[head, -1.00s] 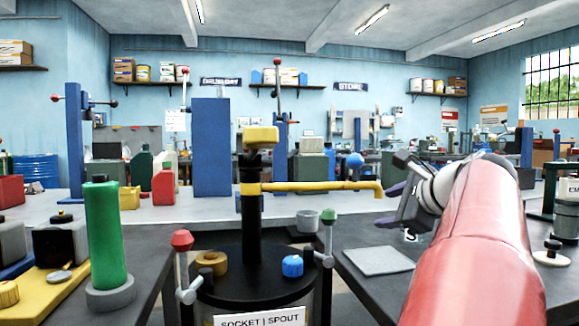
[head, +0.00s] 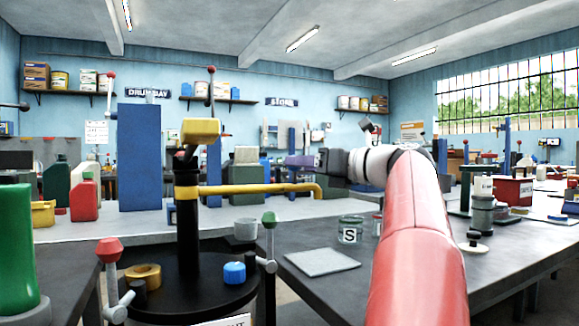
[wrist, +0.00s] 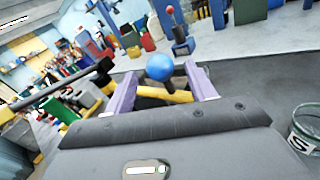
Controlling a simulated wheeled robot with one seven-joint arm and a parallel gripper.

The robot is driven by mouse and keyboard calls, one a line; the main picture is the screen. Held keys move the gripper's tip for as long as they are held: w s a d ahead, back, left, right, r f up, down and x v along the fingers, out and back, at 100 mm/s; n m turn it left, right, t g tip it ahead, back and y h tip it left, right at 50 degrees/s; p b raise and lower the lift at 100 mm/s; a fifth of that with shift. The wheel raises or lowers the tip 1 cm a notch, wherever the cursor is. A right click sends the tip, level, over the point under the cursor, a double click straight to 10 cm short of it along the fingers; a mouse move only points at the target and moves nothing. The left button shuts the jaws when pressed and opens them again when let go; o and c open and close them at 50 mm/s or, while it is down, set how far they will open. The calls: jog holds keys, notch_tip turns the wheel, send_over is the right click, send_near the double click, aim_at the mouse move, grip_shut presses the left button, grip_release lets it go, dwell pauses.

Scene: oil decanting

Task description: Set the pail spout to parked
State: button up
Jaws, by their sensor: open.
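The yellow pail spout (head: 255,188) sticks out to the right from a black post (head: 187,210) on the black pail lid (head: 190,295), its tip bent down. In the wrist view, a blue ball knob (wrist: 160,67) stands over the yellow spout (wrist: 165,96). My gripper (head: 298,160) is open near the outer end of the spout, with its purple fingers pointing left. In the wrist view, the fingers of my gripper (wrist: 160,78) lie on either side of the knob. I cannot tell whether they touch it. The knob is hidden in the head view.
Red-capped (head: 109,250) and green-capped (head: 268,220) clamps stand at the lid's edge. A blue cap (head: 234,273) and a brass ring (head: 143,274) lie on the lid.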

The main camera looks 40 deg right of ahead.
jog(key=x, duration=0.5)
jog(key=shift+w, duration=0.1)
grip_shut()
